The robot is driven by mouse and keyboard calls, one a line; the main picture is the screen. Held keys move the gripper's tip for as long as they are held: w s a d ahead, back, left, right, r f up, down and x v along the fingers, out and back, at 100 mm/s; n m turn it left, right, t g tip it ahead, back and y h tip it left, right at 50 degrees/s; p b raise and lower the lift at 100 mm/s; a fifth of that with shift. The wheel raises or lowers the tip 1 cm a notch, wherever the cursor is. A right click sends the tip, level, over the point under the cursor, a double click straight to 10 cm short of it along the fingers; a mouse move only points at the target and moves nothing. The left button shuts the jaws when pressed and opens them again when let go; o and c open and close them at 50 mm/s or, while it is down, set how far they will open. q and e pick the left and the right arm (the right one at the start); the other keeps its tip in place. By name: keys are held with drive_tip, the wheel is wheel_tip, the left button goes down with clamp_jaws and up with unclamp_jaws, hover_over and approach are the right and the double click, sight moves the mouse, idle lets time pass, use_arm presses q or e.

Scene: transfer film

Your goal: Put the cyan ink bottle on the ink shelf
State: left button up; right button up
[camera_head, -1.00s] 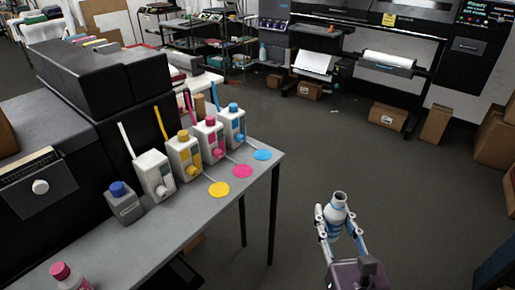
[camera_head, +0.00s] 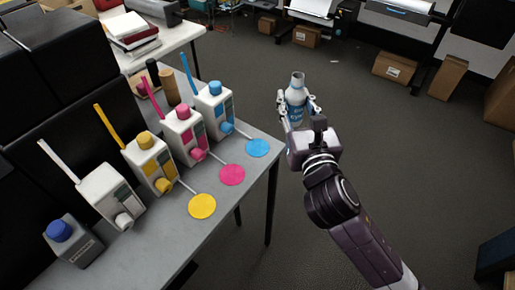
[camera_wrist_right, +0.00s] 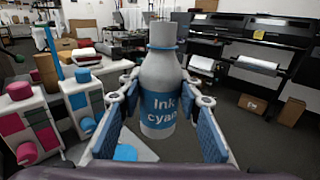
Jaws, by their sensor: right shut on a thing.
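The cyan ink bottle (camera_head: 296,98) is white with a blue label. The label reads "Ink cyan" in the right wrist view (camera_wrist_right: 158,95). My right gripper (camera_head: 297,108) is shut on the bottle and holds it upright above the floor, just right of the grey table's far corner. In the right wrist view the gripper's blue pads (camera_wrist_right: 160,125) stand on both sides of the bottle. An ink shelf cannot be made out for certain. My left gripper is not in view.
The grey table (camera_head: 150,250) bears white, yellow, magenta and cyan-marked ink tanks (camera_head: 213,108). Yellow, magenta and cyan discs (camera_head: 257,148) lie near its right edge. A grey bottle with a blue cap (camera_head: 72,240) stands at the front. Cardboard boxes (camera_head: 394,68) stand by the printers; open floor lies between.

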drive_tip(key=w+a+r+n+y+b, duration=0.1)
drive_tip(key=w+a+r, duration=0.1)
drive_tip(key=a, duration=0.2)
drive_tip(key=w+a+r+n+y, duration=0.1)
drive_tip(key=w+a+r, duration=0.2)
drive_tip(key=a, duration=0.1)
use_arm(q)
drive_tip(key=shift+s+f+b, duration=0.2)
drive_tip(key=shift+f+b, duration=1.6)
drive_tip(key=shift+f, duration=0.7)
use_arm(e)
drive_tip(key=shift+g+y, duration=0.3)
drive_tip(key=shift+s+a+f, duration=0.15)
drive_tip(key=shift+f, duration=4.85)
drive_tip(key=shift+s+a+f, duration=0.1)
drive_tip(key=shift+a+f, duration=0.05)
drive_tip(key=shift+f, duration=4.85)
drive_tip(key=shift+f, duration=0.1)
drive_tip(key=o, duration=1.3)
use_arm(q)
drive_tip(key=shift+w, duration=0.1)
